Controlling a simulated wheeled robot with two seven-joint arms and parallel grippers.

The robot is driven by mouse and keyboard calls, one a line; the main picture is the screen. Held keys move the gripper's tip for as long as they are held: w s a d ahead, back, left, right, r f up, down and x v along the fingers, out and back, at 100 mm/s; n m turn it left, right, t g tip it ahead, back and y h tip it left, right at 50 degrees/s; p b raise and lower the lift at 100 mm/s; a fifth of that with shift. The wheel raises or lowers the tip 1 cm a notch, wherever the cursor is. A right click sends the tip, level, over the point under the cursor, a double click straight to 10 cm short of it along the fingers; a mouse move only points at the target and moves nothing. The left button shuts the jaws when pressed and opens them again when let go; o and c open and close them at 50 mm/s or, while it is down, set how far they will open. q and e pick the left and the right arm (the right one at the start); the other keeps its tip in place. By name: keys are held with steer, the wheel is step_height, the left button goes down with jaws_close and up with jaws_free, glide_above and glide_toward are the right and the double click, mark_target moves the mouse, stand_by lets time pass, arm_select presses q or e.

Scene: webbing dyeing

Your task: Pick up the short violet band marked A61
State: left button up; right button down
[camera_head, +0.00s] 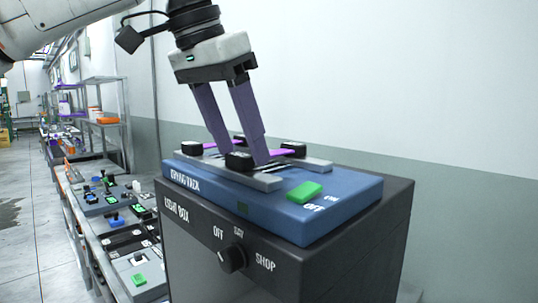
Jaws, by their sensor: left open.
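A short bright violet band (277,152) lies low on the grey frame of the blue drying rack (340,197), among black knobs. Only parts of it show, because my left gripper's fingers cover the rest, and I cannot read an A61 mark. My left gripper (240,163) points down at the rack from above, its two dark purple fingers apart. The fingertips are at the band, one on each side of the front black knob in the picture. I cannot tell whether they touch the band. My right gripper is not in view.
The rack stands on a dark light box (205,240) with a selector knob (232,259). A green button (304,192) is on the rack's right side. A bench (112,232) with several small devices runs along the left. A pale wall is behind.

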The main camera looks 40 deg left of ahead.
arm_select(q)
steer(key=shift+w+f, duration=0.1)
steer(key=shift+f, duration=0.25)
steer(key=c, duration=1.1)
steer(key=shift+c, duration=0.2)
steer(key=shift+r, duration=0.1)
